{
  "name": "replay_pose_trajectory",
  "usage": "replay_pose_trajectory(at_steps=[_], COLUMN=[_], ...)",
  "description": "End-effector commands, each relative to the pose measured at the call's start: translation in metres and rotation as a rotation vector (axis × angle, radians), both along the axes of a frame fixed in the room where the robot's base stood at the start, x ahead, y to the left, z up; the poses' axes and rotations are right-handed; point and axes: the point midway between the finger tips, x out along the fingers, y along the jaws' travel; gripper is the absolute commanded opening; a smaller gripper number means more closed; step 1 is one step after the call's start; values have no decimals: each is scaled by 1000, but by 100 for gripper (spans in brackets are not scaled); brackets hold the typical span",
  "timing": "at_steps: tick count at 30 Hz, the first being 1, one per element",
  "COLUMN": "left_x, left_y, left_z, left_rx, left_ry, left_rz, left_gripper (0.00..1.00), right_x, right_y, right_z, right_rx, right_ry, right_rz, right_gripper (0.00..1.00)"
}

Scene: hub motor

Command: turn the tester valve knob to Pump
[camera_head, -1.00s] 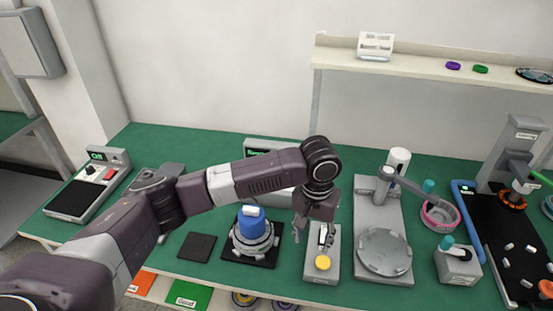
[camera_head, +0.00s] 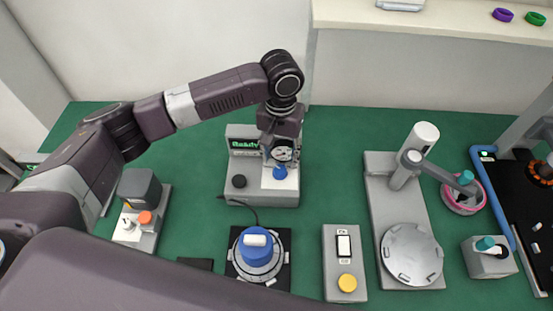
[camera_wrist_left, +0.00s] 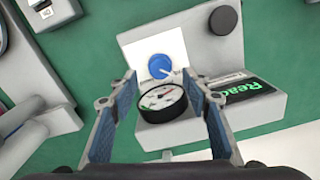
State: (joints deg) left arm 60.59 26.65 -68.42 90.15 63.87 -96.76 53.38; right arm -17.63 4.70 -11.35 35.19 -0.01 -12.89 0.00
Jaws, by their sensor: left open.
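The tester (camera_head: 262,194) is a grey box at the back of the green table, with a green "Ready" display. Its blue valve knob (camera_head: 280,172) sits on a white plate and shows whole in the left wrist view (camera_wrist_left: 159,66), with a small pale pointer toward its lower right. The plate's lettering is too small to read. My left gripper (camera_wrist_left: 159,79) is open, its blue-padded fingers spread to either side of the knob and the round gauge (camera_wrist_left: 162,100). In the head view the gripper (camera_head: 281,158) is right above the knob; contact cannot be made out. My right gripper is out of view.
A black knob (camera_head: 239,181) is on the tester's left. In front stand a blue-capped motor part (camera_head: 258,249) and a grey box with a yellow button (camera_head: 346,283). A grey press stand (camera_head: 383,200) is to the right. Green table is clear between them.

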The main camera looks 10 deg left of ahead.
Motion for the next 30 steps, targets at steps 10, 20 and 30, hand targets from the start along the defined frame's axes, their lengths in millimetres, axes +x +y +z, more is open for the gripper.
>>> replay_pose_trajectory(at_steps=[10, 20, 30], left_x=[0, 0, 0], left_y=[0, 0, 0], left_z=[-51, -60, -60], left_rx=[1, 0, 0], left_ry=[0, -2, -2], left_rz=[0, -1, -1], left_gripper=[44, 44, 13], right_x=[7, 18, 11], right_y=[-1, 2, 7], right_z=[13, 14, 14], right_rx=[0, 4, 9], right_ry=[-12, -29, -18], right_rz=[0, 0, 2], right_gripper=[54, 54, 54])
